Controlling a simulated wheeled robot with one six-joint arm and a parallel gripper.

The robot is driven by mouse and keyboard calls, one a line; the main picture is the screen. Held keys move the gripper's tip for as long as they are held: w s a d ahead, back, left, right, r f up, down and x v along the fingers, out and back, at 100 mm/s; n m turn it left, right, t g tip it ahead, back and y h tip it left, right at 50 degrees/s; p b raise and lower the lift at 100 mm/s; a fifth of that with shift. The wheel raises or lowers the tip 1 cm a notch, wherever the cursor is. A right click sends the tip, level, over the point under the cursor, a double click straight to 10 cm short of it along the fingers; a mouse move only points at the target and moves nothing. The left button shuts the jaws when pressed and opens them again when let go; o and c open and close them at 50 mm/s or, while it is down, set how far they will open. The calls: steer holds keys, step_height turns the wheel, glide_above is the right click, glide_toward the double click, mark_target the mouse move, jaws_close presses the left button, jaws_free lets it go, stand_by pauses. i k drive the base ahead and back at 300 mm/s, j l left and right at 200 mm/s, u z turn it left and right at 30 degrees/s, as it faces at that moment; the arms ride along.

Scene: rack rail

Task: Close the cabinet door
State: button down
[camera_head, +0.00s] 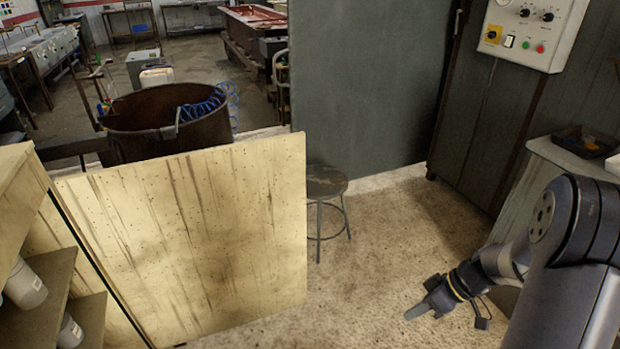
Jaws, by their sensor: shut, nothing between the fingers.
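The cabinet door (200,235) is a large pale, streaked wooden panel standing wide open. It swings out from the cabinet (22,185) at the left edge, which has open shelves inside. White containers (25,285) stand on the shelves. My gripper (420,311) is at the lower right, over the floor, pointing left. It is shut and empty, well apart from the door's free right edge. The side of the door facing away from me is hidden.
A round stool (327,185) stands just beyond the door's free edge. A rusty drum (165,120) with a blue coiled hose is behind the door. A grey cabinet with a control box (530,30) is at the back right. Speckled floor (380,250) between door and gripper is clear.

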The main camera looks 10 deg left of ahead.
mark_target(196, 244)
steer(key=i, duration=2.05)
steer(key=i+u, duration=0.25)
steer(key=u, duration=0.15)
steer(key=i+l+u, duration=0.15)
steer(key=u, duration=0.3)
steer(key=i+l+u, duration=0.2)
steer(key=i+u, duration=0.2)
steer(key=u, duration=1.25)
steer(key=k+j, duration=0.05)
